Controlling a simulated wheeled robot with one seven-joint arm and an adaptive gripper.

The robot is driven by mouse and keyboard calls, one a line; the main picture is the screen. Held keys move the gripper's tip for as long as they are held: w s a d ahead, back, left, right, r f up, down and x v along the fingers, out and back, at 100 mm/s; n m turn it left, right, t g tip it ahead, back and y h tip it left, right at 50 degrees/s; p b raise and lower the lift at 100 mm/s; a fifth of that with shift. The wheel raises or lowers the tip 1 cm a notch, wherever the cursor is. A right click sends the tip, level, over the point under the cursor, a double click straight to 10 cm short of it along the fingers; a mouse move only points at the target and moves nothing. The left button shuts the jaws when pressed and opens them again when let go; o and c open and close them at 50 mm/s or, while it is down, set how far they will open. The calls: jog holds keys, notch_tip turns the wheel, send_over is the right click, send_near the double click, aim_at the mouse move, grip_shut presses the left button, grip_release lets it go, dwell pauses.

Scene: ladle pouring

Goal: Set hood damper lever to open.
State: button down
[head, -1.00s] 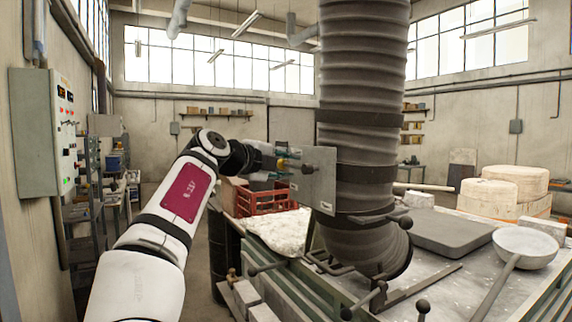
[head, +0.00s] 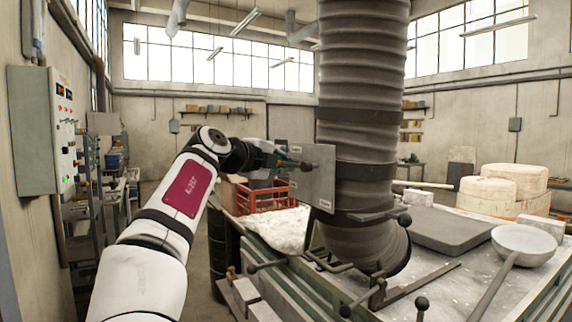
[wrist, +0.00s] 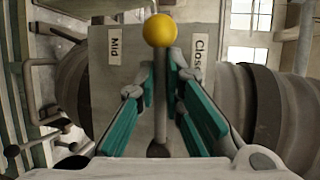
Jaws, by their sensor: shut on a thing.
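The damper lever has a yellow ball knob (wrist: 159,30) and a dark end (wrist: 158,150) below it in the wrist view. My gripper (wrist: 161,72), with teal-sided fingers, is shut on the lever below the yellow ball. Behind it is a grey plate (wrist: 105,85) with a "Mid" label (wrist: 115,45) on the left and a partly covered "Close…" label (wrist: 198,52) on the right. The lever stands between these two labels. In the head view the plate (head: 322,185) is fixed to the duct's left side, with my gripper (head: 285,162) at its face. No "Open" label is readable.
The ribbed grey duct (head: 362,90) rises beside the plate. Below it is a work table with several dark ball-ended handles, a grey slab (head: 445,232) and a ladle (head: 525,245). A red crate (head: 262,197) stands behind my gripper. A control box (head: 35,130) is on the left wall.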

jog(key=shift+a+f+n+g+b, duration=0.1)
jog(key=shift+f+n+g+b, duration=0.3)
jog(key=shift+f+n, duration=0.4)
jog(key=shift+s+f+n+g, duration=0.2)
jog(key=shift+f+n+g, duration=0.45)
jog(key=shift+n, duration=0.35)
jog(key=f+n+g, duration=0.1)
jog(key=s+d+f+n+g+h, duration=0.1)
jog(key=n, duration=0.1)
jog(key=shift+s+d+f+b, duration=0.1)
jog(key=shift+s+f+b, duration=0.15)
jog(key=shift+b, duration=0.15)
jog(key=shift+s+d+f+n+g+h, duration=0.3)
jog(key=shift+s+f+n+g, duration=0.1)
jog(key=shift+n+g, duration=0.15)
jog(key=shift+s+d+f+n+g+h, duration=0.2)
jog(key=shift+s+f+n+g+h, duration=0.15)
jog(key=shift+n, duration=0.3)
jog(key=shift+s+d+f+n+g+h, duration=0.2)
jog(key=shift+s+d+n+g+h, duration=0.25)
jog(key=shift+s+n, duration=0.2)
jog(key=shift+s+d+f+n+g+h, duration=0.2)
jog(key=shift+s+d+n+g, duration=0.15)
jog(key=shift+s+n+g, duration=0.3)
jog(key=c, duration=1.7)
grip_release()
jog(key=shift+d+r, duration=0.1)
jog(key=shift+r, duration=0.05)
